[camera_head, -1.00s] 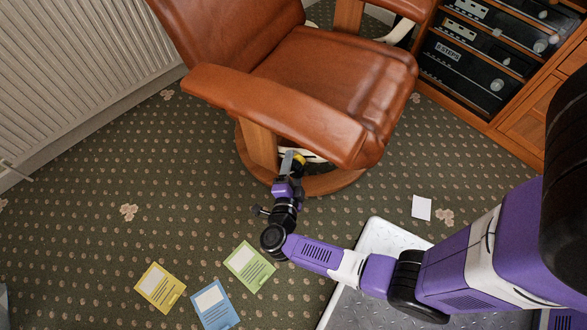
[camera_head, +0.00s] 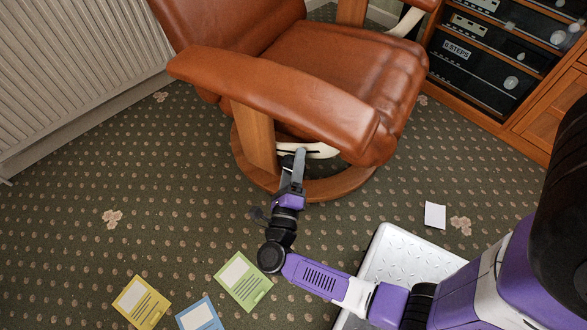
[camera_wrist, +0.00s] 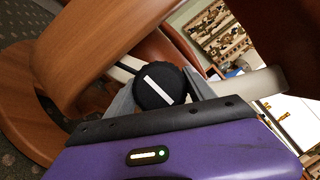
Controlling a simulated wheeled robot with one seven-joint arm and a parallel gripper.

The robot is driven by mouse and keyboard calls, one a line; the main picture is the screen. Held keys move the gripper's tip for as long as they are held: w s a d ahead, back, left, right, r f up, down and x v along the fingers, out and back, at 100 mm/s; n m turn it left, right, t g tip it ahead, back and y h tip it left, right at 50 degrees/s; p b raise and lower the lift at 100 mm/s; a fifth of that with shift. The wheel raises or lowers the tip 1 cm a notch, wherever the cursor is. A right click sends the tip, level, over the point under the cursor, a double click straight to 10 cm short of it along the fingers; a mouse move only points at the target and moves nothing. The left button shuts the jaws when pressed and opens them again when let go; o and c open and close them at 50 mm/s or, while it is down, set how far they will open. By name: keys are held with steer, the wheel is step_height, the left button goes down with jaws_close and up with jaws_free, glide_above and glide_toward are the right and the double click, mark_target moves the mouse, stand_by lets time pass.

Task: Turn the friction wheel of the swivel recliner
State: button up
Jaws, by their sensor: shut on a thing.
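The swivel recliner (camera_head: 330,70) is brown leather with wooden arm supports and a round wooden base (camera_head: 335,188). Its friction wheel (camera_wrist: 157,87) is a black ridged knob with a white stripe, seen in the wrist view between my gripper's fingers. The stripe lies tilted, rising to the left. My gripper (camera_head: 298,165) reaches in under the recliner's near armrest, beside the wooden support. It is shut on the wheel, with one finger on each side. In the head view the wheel is hidden by the gripper and armrest.
Yellow (camera_head: 141,303), blue (camera_head: 200,316) and green (camera_head: 243,281) cards lie on the patterned carpet. A white card (camera_head: 435,215) lies at the right. A radiator (camera_head: 75,65) stands left, and a wooden cabinet with electronics (camera_head: 490,70) stands back right.

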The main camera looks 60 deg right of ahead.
steer(key=shift+f+m+h+b, duration=0.1)
steer(key=shift+m+h+b, duration=0.2)
steer(key=shift+m+b, duration=0.3)
steer(key=shift+m+g, duration=0.3)
steer(key=o, duration=1.4)
steer(key=shift+c, duration=0.2)
steer(key=shift+a, duration=0.15)
steer(key=p+v, duration=0.1)
steer(key=v, duration=0.6)
steer(key=shift+a, duration=0.25)
steer(key=shift+s, duration=0.15)
